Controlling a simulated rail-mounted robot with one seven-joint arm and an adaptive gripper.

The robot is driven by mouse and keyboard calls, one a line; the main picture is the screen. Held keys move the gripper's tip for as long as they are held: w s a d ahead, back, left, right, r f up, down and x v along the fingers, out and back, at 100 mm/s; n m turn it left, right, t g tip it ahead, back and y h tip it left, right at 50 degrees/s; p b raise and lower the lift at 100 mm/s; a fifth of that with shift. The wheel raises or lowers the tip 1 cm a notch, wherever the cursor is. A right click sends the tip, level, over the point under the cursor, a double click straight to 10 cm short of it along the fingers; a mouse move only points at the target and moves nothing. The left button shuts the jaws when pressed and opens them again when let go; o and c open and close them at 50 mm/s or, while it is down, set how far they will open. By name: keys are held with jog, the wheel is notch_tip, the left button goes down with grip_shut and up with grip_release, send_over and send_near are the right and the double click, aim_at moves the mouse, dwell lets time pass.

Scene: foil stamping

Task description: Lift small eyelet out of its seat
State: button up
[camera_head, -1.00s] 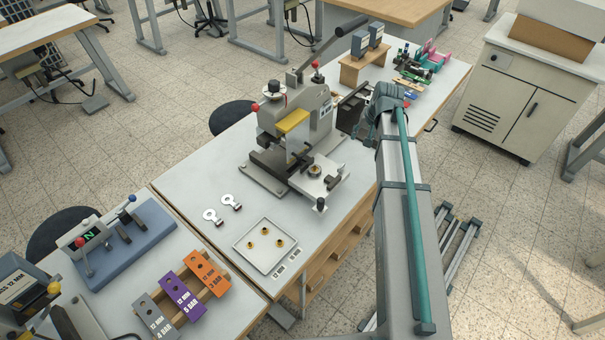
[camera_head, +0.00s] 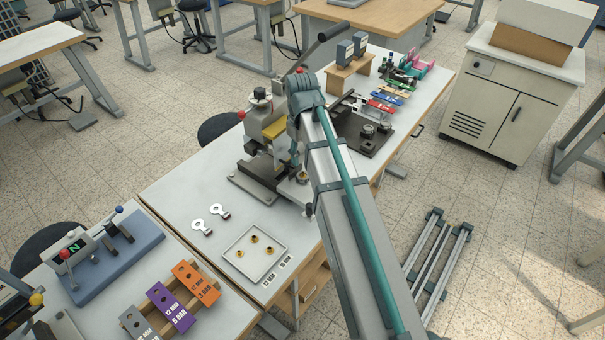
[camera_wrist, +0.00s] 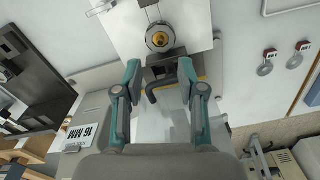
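In the wrist view a brass-coloured eyelet (camera_wrist: 159,39) sits in a round grey seat (camera_wrist: 149,43) on the light plate of the stamping press. My gripper (camera_wrist: 160,66) is open and empty. Its two teal fingertips are spread just short of the seat in the picture, one to each side. The gap in depth between them and the eyelet cannot be told.
A white tray (camera_head: 236,253) with several brass eyelets lies on the bench near its front edge. Two metal tags (camera_head: 201,226) lie left of it. Orange, purple and grey blocks (camera_head: 171,309) sit at the lower left. A dark plate with round parts (camera_head: 362,140) is right of my arm.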

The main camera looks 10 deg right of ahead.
aim_at(303, 173)
jog(key=shift+s+d+f+p, duration=0.15)
jog(key=shift+f+p, duration=0.15)
jog(key=shift+f, duration=0.45)
jog(key=shift+s+a+f+p, duration=0.1)
jog(key=shift+f+p, duration=0.2)
jog(key=shift+f, duration=0.4)
jog(key=shift+s+d+f+p, duration=0.15)
jog(key=shift+f+p, duration=0.15)
jog(key=shift+f, duration=1.15)
jog(key=shift+a, duration=0.1)
grip_shut()
